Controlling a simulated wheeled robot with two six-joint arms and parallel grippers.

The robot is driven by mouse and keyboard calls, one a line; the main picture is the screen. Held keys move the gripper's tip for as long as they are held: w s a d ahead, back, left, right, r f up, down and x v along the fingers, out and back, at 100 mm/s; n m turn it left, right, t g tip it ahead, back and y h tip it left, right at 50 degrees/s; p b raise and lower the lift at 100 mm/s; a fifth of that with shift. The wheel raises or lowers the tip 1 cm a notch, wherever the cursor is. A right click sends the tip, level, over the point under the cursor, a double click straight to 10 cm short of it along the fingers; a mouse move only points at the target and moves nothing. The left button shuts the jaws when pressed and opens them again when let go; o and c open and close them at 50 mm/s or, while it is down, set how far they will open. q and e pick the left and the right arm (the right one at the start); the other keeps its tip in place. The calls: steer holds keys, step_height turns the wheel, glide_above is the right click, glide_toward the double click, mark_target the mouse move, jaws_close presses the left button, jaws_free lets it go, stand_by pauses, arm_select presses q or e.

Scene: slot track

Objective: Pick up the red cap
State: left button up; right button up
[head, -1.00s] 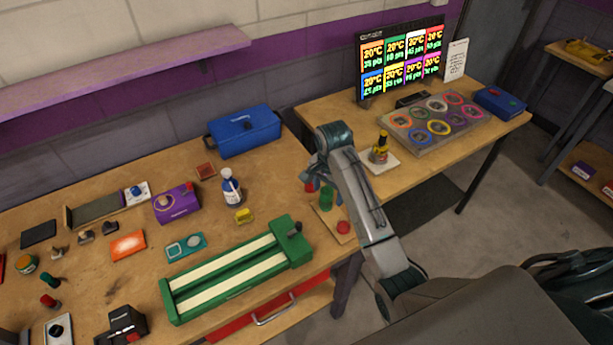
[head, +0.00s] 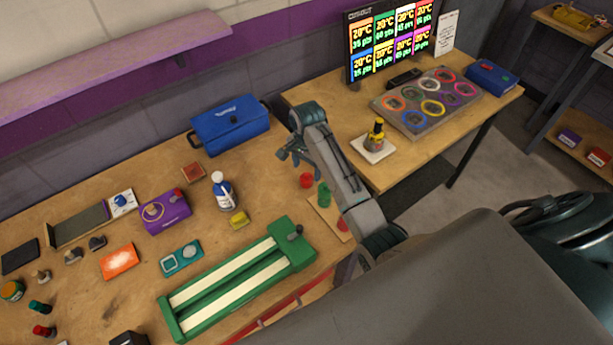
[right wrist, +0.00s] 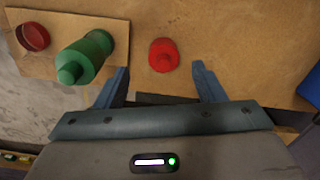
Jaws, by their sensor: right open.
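A red cap-like piece (head: 306,181) stands on the bench beside a small wooden board (head: 318,213). In the right wrist view this red piece (right wrist: 163,54) shows between and just beyond my fingertips, untouched. A green cylinder (head: 324,195) and a second round red piece (head: 343,224) are on the board. In the right wrist view the second red piece (right wrist: 33,37) looks like a shallow round cup beside the green cylinder (right wrist: 88,56). I cannot tell for certain which red piece is the cap. My right gripper (head: 287,157) is open and empty above the bench. My left gripper is out of view.
A blue case (head: 230,126) stands behind my right gripper. A green slot track (head: 235,283), a white-and-blue bottle (head: 222,192) and a yellow block (head: 239,218) are to the left. A gap separates this bench from the one with the screen (head: 392,43).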

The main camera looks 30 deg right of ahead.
mark_target(306, 174)
steer(key=shift+w+f, duration=0.1)
steer(key=shift+f, duration=0.2)
steer(key=f+p, duration=0.2)
steer(key=f, duration=0.1)
steer(key=shift+w+f, duration=0.2)
steer(key=shift+f, duration=0.05)
steer(key=shift+f+p, duration=0.35)
steer(key=shift+f, duration=0.3)
steer(key=shift+c, duration=0.6)
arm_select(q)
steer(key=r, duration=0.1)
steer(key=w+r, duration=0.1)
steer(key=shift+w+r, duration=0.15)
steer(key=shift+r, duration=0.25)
arm_select(e)
steer(key=c, duration=0.9)
